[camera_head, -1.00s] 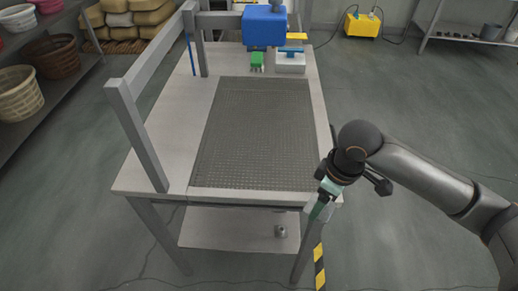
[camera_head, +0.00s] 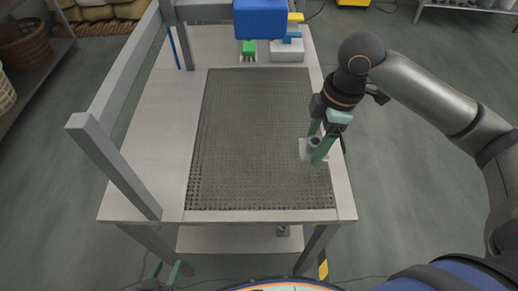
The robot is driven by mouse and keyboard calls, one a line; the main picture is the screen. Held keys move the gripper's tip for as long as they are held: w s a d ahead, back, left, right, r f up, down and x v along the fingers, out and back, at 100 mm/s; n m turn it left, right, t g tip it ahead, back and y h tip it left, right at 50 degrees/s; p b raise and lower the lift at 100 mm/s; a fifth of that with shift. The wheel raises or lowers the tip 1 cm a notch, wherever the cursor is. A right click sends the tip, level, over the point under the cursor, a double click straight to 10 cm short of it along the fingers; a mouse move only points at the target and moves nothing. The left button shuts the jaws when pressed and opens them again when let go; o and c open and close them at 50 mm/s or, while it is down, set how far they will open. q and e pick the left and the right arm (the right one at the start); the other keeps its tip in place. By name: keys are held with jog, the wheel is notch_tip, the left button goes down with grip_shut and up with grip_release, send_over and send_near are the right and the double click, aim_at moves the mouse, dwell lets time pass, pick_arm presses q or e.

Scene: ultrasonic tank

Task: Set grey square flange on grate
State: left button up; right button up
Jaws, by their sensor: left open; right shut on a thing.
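The grate (camera_head: 245,140) is a dark perforated rectangle set in the light table top. My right gripper (camera_head: 322,148) is shut on the grey square flange (camera_head: 305,151), a light square plate with a round hub. It holds the flange at the right edge of the grate. Part of the flange is hidden by the green fingers, and I cannot tell how high it is above the surface. My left gripper (camera_head: 166,273) is open and empty at the bottom, in front of the table and away from the grate.
A grey frame post and rail (camera_head: 115,165) stand along the table's left side. A blue unit (camera_head: 261,18), a green part (camera_head: 249,47) and a light block (camera_head: 287,50) are at the back. A small metal piece (camera_head: 283,231) lies on the lower shelf. The grate is otherwise bare.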

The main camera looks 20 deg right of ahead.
jog(key=w+a+f, duration=0.4)
jog(key=w+a, duration=0.1)
jog(key=a, duration=0.1)
send_over(259, 162)
jog(key=d, duration=0.2)
jog(key=f, duration=0.2)
jog(key=s+f, duration=0.1)
jog(key=f, duration=0.1)
jog(key=shift+a, duration=0.25)
jog(key=shift+w+a+f, duration=0.4)
jog(key=shift+w+f, duration=0.05)
jog(key=shift+f, duration=1.75)
jog(key=o, duration=1.4)
jog(key=shift+f, duration=0.1)
jog(key=r, duration=0.4)
jog(key=d+r, duration=0.1)
jog(key=r, duration=0.7)
jog(key=shift+s+d+r+p, duration=0.1)
jog(key=shift+s+d+p, duration=0.15)
jog(key=shift+d+p, duration=0.15)
